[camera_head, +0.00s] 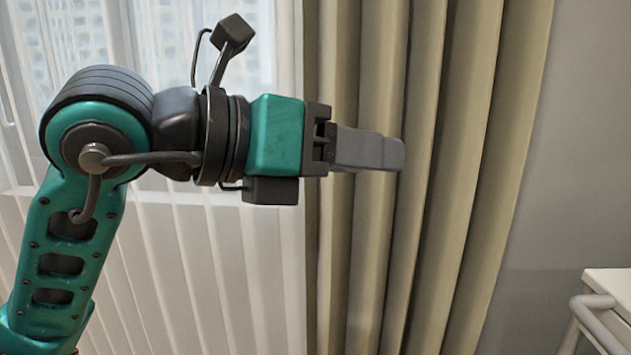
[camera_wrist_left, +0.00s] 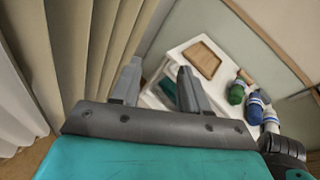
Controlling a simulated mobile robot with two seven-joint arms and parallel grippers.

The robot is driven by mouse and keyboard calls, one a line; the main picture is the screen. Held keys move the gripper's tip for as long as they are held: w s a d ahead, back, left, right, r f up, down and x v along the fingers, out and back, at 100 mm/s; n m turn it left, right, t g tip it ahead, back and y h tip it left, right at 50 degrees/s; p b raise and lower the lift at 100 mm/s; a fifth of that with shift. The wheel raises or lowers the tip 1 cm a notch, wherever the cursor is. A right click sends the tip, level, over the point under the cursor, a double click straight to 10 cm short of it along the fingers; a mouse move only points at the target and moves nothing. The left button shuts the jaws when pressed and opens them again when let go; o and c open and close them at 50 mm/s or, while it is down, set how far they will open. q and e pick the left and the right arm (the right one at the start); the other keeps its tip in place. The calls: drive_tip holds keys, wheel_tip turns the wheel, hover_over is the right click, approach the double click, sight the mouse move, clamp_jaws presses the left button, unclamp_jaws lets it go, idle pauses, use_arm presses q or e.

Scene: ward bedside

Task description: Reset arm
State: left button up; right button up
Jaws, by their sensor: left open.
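My left arm, teal and dark grey, comes in from the left in the head view and is raised in front of the curtains. Its left gripper (camera_head: 400,155) points to the right, seen from the side, with one grey finger covering the other. In the left wrist view the two fingers of the left gripper (camera_wrist_left: 160,78) stand apart with nothing between them. The gripper is open and empty, and it touches nothing that I can see. My right gripper is in neither view.
Beige curtains (camera_head: 480,150) hang behind the arm, with a sheer white curtain (camera_head: 200,270) at left. A white cart (camera_head: 608,280) stands at lower right. In the wrist view, a white surface (camera_wrist_left: 225,92) bears a wooden tray (camera_wrist_left: 202,59), with green and blue-white items (camera_wrist_left: 255,108) beside it.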

use_arm(q)
drive_tip(key=s+d+f+g+h, duration=0.1)
drive_tip(key=s+f+g+h, duration=0.2)
drive_tip(key=s+g+h, duration=0.15)
drive_tip(key=w+a+f+n+t+y, duration=0.5)
drive_tip(key=a+f+n+t, duration=0.3)
drive_tip(key=n, duration=0.9)
drive_tip(key=w+a+f+n+t+y, duration=0.6)
drive_tip(key=f+n+t, duration=0.45)
drive_tip(key=n, duration=0.75)
drive_tip(key=s+a+f+n+g+y, duration=0.1)
drive_tip(key=s+a+f+n+g, duration=0.2)
drive_tip(key=f, duration=0.6)
drive_tip(key=s+f+n+g+y, duration=0.2)
drive_tip(key=s+f+g, duration=0.3)
drive_tip(key=f, duration=0.4)
drive_tip(key=s+a+f+n+g+y, duration=0.1)
drive_tip(key=s+a+f+n+g, duration=0.1)
drive_tip(key=s+f, duration=0.5)
drive_tip(key=a+r+y+p, duration=0.1)
drive_tip(key=a+r+p, duration=0.2)
drive_tip(key=r+p, duration=0.8)
drive_tip(key=p, duration=0.7)
drive_tip(key=shift+n, duration=0.3)
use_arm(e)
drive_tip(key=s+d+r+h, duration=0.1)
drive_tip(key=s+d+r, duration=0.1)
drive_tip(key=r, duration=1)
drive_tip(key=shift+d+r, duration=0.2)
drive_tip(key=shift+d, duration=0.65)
